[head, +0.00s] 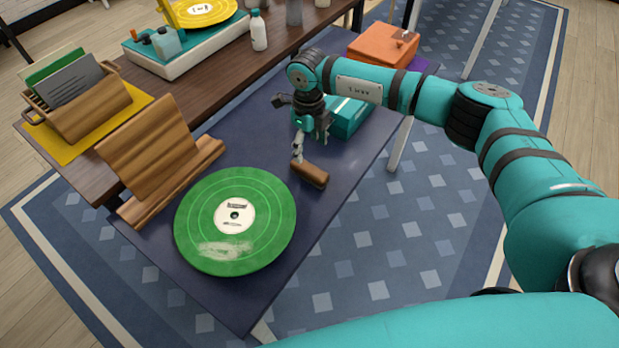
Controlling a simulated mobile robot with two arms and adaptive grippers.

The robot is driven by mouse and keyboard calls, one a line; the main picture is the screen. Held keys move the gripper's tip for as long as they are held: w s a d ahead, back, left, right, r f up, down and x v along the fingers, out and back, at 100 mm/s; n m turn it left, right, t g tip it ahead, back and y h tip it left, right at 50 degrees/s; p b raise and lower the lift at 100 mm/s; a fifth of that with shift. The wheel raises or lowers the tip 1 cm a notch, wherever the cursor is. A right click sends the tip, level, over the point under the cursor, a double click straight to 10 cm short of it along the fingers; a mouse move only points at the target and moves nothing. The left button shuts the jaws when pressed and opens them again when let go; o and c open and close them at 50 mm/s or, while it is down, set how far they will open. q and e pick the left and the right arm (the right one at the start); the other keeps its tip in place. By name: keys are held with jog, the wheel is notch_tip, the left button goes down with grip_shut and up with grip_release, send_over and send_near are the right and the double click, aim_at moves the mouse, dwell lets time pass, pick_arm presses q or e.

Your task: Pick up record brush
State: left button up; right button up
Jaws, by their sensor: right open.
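The record brush (309,173), a small block with a brown wooden top, lies on the dark blue table mat, to the right of the green record. My right gripper (298,156) points down just above and behind the brush, its fingertips close to the brush's far end. I cannot tell whether the fingertips touch it. The right gripper is open with nothing between its fingers. My left gripper is not in view.
A green record (268,216) with a pale smudge lies at the front. A wooden stand (150,150) is left of it. A teal box (347,116) stands right behind my gripper. An orange box (382,46) and a turntable (190,52) are farther back. The mat's front right is clear.

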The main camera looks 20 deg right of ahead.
aim_at(309, 168)
notch_tip(309, 168, down, 6)
jog(key=b, duration=0.2)
jog(key=shift+r+b, duration=0.1)
jog(key=shift+b, duration=0.25)
jog(key=f+b, duration=0.2)
jog(key=f, duration=0.1)
jog(key=f+b, duration=0.1)
jog(key=f, duration=0.1)
jog(key=shift+w+d+b, duration=0.2)
jog(key=shift+w+b, duration=0.05)
jog(key=shift+b, duration=0.1)
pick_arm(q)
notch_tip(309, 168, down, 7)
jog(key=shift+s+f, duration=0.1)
pick_arm(e)
jog(key=shift+r, duration=0.1)
jog(key=c, duration=1.3)
jog(key=shift+o, duration=0.2)
notch_tip(309, 168, up, 10)
jog(key=p, duration=0.7)
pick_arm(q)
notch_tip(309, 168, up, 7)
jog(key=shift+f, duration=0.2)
